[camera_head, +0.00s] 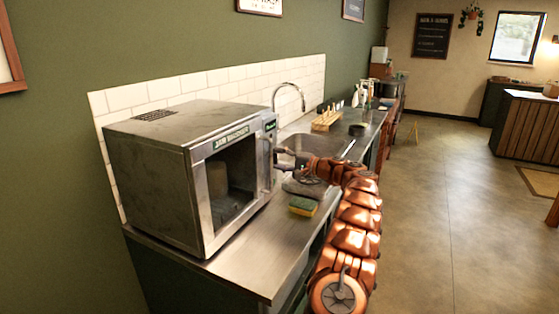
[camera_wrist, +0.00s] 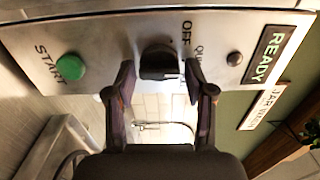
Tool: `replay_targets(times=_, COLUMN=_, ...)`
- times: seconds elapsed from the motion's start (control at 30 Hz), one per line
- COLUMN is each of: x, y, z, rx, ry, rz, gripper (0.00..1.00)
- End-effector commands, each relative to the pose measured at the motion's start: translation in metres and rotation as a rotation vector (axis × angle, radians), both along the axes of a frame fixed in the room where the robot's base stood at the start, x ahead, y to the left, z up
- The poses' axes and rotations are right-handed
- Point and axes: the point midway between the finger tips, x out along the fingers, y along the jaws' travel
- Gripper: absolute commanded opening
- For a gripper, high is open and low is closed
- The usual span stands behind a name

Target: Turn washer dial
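The jar washer (camera_head: 160,180) is a worn steel box on the counter with a windowed front and a "JAR WASHER" sign. In the wrist view its control panel (camera_wrist: 105,35) shows a black dial (camera_wrist: 158,63) beside the word OFF. A second label near it is partly hidden by a finger. My gripper (camera_wrist: 159,70) is open, one finger on each side of the dial. A small gap seems to show on both sides; contact is hard to tell. In the head view my gripper (camera_head: 280,160) is beside the washer's right front, and the dial is not visible.
The panel also has a green START button (camera_wrist: 70,67) and a READY display (camera_wrist: 264,55). A yellow-green sponge (camera_head: 302,206) and a dark cloth-like item lie on the counter. A sink with a tap (camera_head: 290,88) and a wooden rack (camera_head: 326,121) stand beyond. The floor at right is open.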

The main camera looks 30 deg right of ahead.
Motion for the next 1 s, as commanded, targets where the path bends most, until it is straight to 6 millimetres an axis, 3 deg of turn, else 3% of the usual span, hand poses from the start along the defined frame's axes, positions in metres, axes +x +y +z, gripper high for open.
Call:
replay_targets(times=0.1, x=0.0, y=0.0, z=0.0, rx=0.0, ry=0.0, rz=0.0, gripper=0.67)
replay_targets(times=0.53, x=-0.009, y=-0.006, z=0.0, rx=-0.001, ry=0.0, rz=-0.001, gripper=0.67)
replay_targets(times=1.0, x=-0.081, y=-0.049, z=0.001, rx=0.001, ry=-0.002, rz=-0.003, gripper=0.67)
